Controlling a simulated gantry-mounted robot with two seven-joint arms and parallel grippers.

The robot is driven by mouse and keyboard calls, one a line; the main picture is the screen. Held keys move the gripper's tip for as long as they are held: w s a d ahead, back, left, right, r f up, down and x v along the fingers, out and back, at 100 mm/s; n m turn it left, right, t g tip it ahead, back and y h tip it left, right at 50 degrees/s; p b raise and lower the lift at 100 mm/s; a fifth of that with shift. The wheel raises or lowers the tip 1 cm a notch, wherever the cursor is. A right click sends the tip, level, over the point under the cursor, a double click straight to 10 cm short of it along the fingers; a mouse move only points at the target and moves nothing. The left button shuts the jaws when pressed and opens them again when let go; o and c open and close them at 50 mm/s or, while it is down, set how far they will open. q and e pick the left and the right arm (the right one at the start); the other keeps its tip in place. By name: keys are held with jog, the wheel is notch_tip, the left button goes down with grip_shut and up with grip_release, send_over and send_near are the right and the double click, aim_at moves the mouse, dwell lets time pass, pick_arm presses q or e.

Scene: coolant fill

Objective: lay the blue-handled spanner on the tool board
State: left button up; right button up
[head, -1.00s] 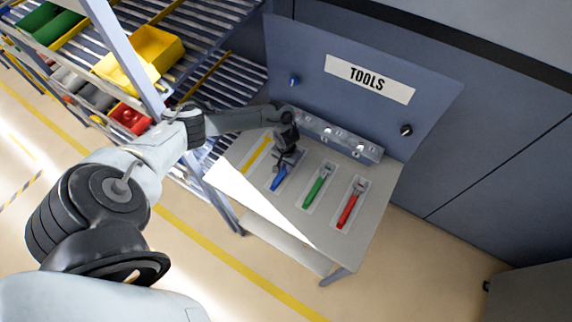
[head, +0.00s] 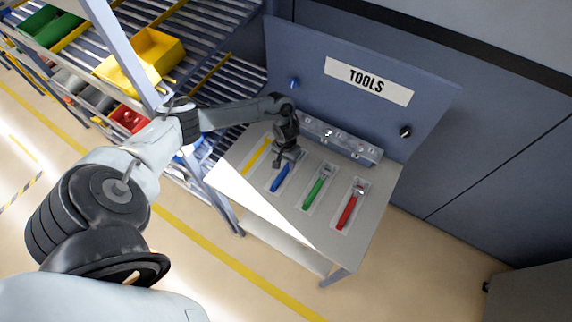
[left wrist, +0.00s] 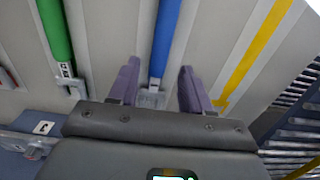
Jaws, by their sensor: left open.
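The blue-handled spanner (head: 280,178) lies in a pale outlined slot on the grey tool board (head: 232,158), between a yellow strip and the green-handled spanner. In the left wrist view its blue handle (left wrist: 166,38) runs up from a metal head (left wrist: 152,97) lying between my fingers. My left gripper (head: 287,158) is open above the head end of this spanner, with nothing held. In the left wrist view its two purple fingers (left wrist: 160,88) stand apart on either side of the spanner. My right gripper is not in view.
A green-handled spanner (head: 317,186) and a red-handled spanner (head: 350,206) lie in slots to the right. A clear-topped rail (head: 340,137) runs along the back below the TOOLS panel (head: 370,78). A shelf with bins (head: 150,55) stands at left.

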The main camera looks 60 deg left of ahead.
aim_at(286, 168)
pick_arm(q)
notch_tip(286, 168, up, 7)
jog(key=d+f+m+t+h, duration=0.15)
jog(key=d+m+t, duration=0.5)
jog(key=d, duration=2.05)
jog(key=s+a+r+g, duration=0.1)
jog(key=s+r, duration=0.3)
jog(key=s, duration=0.3)
jog(key=s+a+r+m+g+y, duration=0.1)
jog(key=s+r, duration=0.3)
jog(key=s, duration=0.4)
jog(key=shift+a+r+g, duration=0.15)
jog(key=shift+r+g, duration=0.25)
jog(key=shift+g, duration=0.05)
